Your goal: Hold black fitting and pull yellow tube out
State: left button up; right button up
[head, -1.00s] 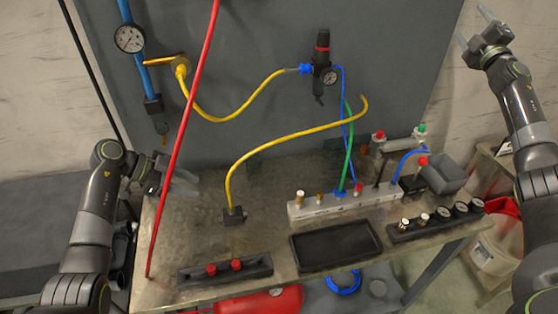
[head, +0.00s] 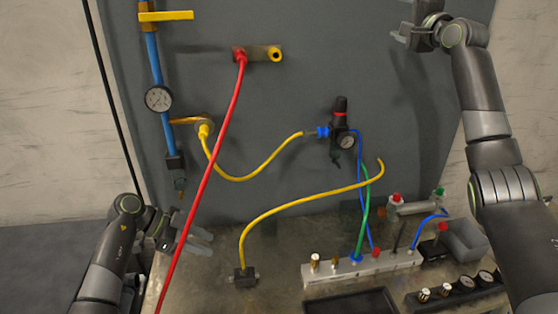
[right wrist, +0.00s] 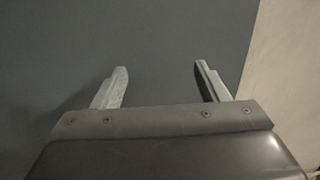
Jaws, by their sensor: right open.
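The black fitting (head: 244,279) is a small block on the metal bench. A yellow tube (head: 300,205) rises from its top and arcs right to a free end in the air. The tube's lower end is in or at the fitting. My left gripper (head: 207,242) is left of the fitting and above bench level, its two fingers apart, holding nothing. My right gripper (head: 398,33) is high at the upper right, far from the fitting. In the right wrist view it is open and empty (right wrist: 160,70), in front of the grey panel.
A red hose (head: 213,170) crosses close to my left gripper. A second yellow tube (head: 240,179) hangs on the panel, joined to the black regulator (head: 340,125). A white manifold (head: 355,268) with blue and green tubes stands right of the fitting. A black tray (head: 350,303) lies in front.

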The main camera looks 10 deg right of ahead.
jog(key=a+f+g+y, duration=0.1)
jog(key=a+f+y, duration=0.15)
jog(key=a, duration=0.35)
jog(key=m+g, duration=0.2)
jog(key=g, duration=1.6)
send_over(244, 274)
jog(key=d, duration=1)
notch_tip(244, 274, down, 45)
jog(key=x, duration=1.7)
jog(key=shift+w+a+r, duration=0.1)
jog(key=shift+w+a, duration=0.05)
jog(key=shift+w, duration=0.2)
jog(key=shift+c, duration=0.2)
